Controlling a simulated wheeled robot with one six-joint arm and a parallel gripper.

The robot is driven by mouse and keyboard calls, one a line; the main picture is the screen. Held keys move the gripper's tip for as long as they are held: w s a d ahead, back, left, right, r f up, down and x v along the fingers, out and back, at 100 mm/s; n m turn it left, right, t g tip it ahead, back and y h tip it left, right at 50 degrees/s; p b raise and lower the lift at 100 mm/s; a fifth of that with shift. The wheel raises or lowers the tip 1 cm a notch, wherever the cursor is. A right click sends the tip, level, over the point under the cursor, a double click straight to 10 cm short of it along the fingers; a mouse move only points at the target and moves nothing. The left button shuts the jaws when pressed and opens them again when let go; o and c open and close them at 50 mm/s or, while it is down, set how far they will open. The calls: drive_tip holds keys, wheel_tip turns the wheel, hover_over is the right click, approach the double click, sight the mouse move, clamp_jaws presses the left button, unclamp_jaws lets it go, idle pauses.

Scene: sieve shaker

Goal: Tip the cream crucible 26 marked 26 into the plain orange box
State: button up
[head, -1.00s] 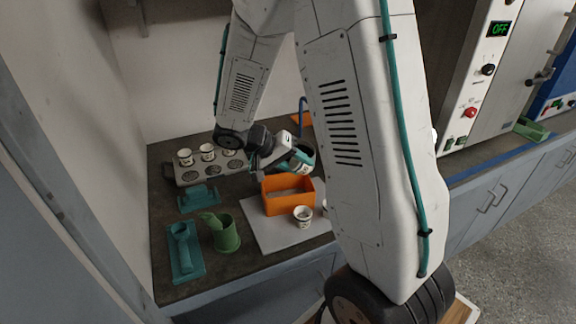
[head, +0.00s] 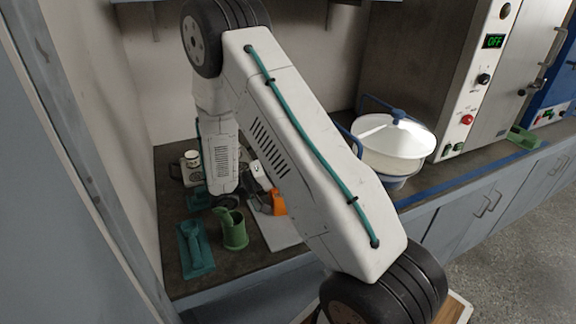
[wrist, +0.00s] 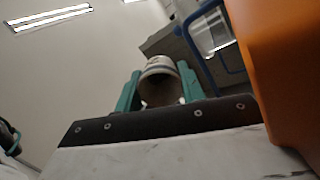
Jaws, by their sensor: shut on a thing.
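My gripper (wrist: 158,92) shows in the wrist view with its teal fingers shut on the sides of a cream crucible (wrist: 158,66). The crucible's mouth faces the wrist camera and its inside looks dark; its mark is too small to read. The orange box (wrist: 278,65) fills the right edge of the wrist view, close beside the gripper. In the head view only a part of the orange box (head: 279,203) shows, because my arm hides the rest. The gripper and the held crucible are mostly hidden there, low and near the box's left side.
A green jug (head: 235,231) and a teal tray (head: 194,250) stand left of the pale mat (head: 284,237). Another crucible (head: 192,158) stands at the back left. A white vessel with blue handles (head: 393,146) stands to the right, near the shaker cabinet.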

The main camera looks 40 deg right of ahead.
drive_tip(key=shift+s+d+f+n, duration=0.3)
drive_tip(key=shift+s+f+n, duration=0.1)
drive_tip(key=shift+s+f, duration=0.4)
drive_tip(key=shift+d+f, duration=0.15)
drive_tip(key=shift+d, duration=0.1)
drive_tip(key=shift+d+t+y, duration=0.5)
drive_tip(key=shift+y, duration=0.5)
drive_tip(key=y, duration=0.1)
drive_tip(key=t+y, duration=0.2)
drive_tip(key=y, duration=0.1)
drive_tip(key=shift+w+d+r, duration=0.25)
drive_tip(key=shift+d+r, duration=0.1)
drive_tip(key=shift+d, duration=0.05)
drive_tip(key=shift+d+r+t+y, duration=0.15)
drive_tip(key=shift+t+y, duration=0.45)
drive_tip(key=shift+y, duration=0.3)
